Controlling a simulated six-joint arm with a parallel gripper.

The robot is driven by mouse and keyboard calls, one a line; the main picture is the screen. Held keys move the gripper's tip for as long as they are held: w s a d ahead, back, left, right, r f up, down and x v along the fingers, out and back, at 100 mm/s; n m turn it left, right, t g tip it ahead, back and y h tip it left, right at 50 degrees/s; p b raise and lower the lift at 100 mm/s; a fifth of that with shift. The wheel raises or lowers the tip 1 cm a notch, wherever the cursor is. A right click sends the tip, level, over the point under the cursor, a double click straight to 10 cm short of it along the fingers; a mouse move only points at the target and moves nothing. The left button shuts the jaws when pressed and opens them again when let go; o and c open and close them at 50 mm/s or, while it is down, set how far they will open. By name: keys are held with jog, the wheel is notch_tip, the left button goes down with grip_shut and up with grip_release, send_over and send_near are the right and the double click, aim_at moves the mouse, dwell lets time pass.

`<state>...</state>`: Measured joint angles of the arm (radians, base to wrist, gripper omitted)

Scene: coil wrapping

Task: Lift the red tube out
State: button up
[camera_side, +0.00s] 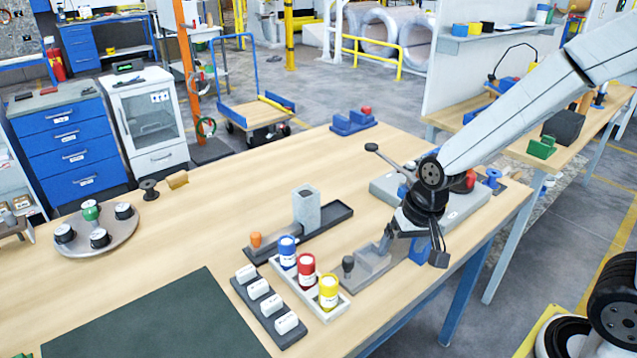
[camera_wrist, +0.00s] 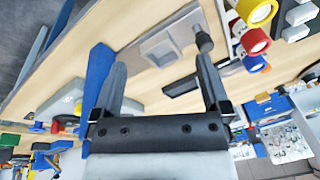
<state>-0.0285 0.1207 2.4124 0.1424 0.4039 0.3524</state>
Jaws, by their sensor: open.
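The red tube (camera_side: 306,272) stands upright in a pale tray (camera_side: 340,309), between a blue tube (camera_side: 287,252) and a yellow tube (camera_side: 328,291). All have white caps. In the wrist view the red tube (camera_wrist: 255,42) is at the upper right, outside my jaws. My gripper (camera_side: 388,241) is right of the tubes in the side view, over a grey fixture (camera_side: 362,270). In the wrist view my gripper (camera_wrist: 160,62) has its two fingers wide apart with nothing between them.
A dark rack of white blocks (camera_side: 265,304) lies left of the tubes. A grey block (camera_side: 306,209) stands in a dark tray behind them. A black-knobbed peg (camera_side: 348,265) stands on the fixture.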

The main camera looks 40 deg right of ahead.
jog(key=w+a+m+y, duration=0.1)
jog(key=w+a+m, duration=0.3)
jog(key=w+m, duration=0.35)
jog(key=m+y, duration=0.2)
jog(key=m, duration=0.8)
send_over(307, 260)
jog(key=d, duration=0.2)
jog(key=shift+s+f, duration=0.2)
jog(key=shift+f, duration=0.4)
jog(key=shift+s+f, duration=0.2)
jog(key=shift+f, duration=0.35)
jog(key=shift+f, duration=0.1)
jog(key=shift+x, duration=1.25)
jog(key=shift+a, duration=0.1)
jog(key=shift+s+x, duration=0.2)
jog(key=shift+x, duration=2.3)
jog(key=shift+a, duration=0.1)
jog(key=shift+c, duration=0.2)
